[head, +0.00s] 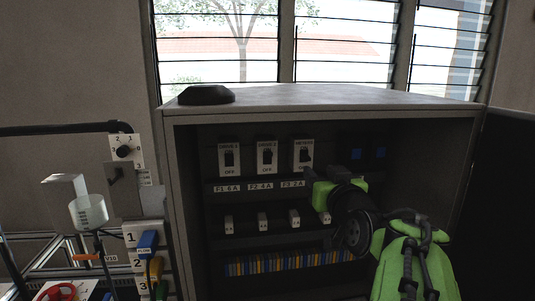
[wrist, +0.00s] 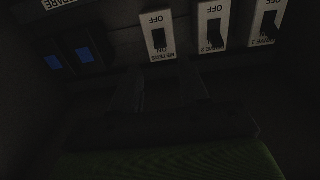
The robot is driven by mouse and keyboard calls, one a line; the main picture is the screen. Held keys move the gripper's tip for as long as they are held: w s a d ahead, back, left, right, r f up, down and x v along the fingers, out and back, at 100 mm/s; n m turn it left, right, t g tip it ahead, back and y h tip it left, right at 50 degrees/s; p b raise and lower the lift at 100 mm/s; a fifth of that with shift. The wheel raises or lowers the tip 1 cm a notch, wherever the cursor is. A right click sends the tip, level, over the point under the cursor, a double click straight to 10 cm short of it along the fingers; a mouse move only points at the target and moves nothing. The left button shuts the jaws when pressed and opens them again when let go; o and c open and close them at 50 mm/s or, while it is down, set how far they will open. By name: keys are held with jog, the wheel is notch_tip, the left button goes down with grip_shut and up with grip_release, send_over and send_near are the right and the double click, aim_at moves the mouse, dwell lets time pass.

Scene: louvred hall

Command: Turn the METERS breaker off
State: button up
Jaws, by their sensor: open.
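The METERS breaker (head: 303,154) is the rightmost of three white-plated switches in the upper row of the open cabinet (head: 330,107). In the wrist view it appears upside down (wrist: 158,36), with a dark lever between its OFF and ON marks; the lever's exact position is hard to tell. My gripper (head: 313,177) is just below and right of this breaker in the head view. In the dark wrist view its fingers (wrist: 160,85) are apart and empty, lined up below the METERS plate. I cannot tell whether they touch it.
DRIVE 2 (head: 267,156) and DRIVE 1 (head: 229,158) stand close to the left of METERS. Two blue-marked units (wrist: 83,55) sit on its other side. Small fuses (head: 262,222) and a coloured terminal strip (head: 285,263) lie below. The cabinet walls enclose my gripper.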

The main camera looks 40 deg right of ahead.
aim_at(308, 160)
jog(key=p+x, duration=0.2)
jog(key=x, duration=0.5)
jog(key=shift+w+d+r, duration=0.15)
jog(key=shift+w+d, duration=0.05)
jog(key=shift+w, duration=0.1)
jog(key=shift+w+d+p, duration=0.3)
jog(key=shift+w+p, duration=0.05)
jog(key=shift+w, duration=0.2)
jog(key=shift+s+f, duration=0.1)
jog(key=shift+f, duration=0.15)
grip_shut()
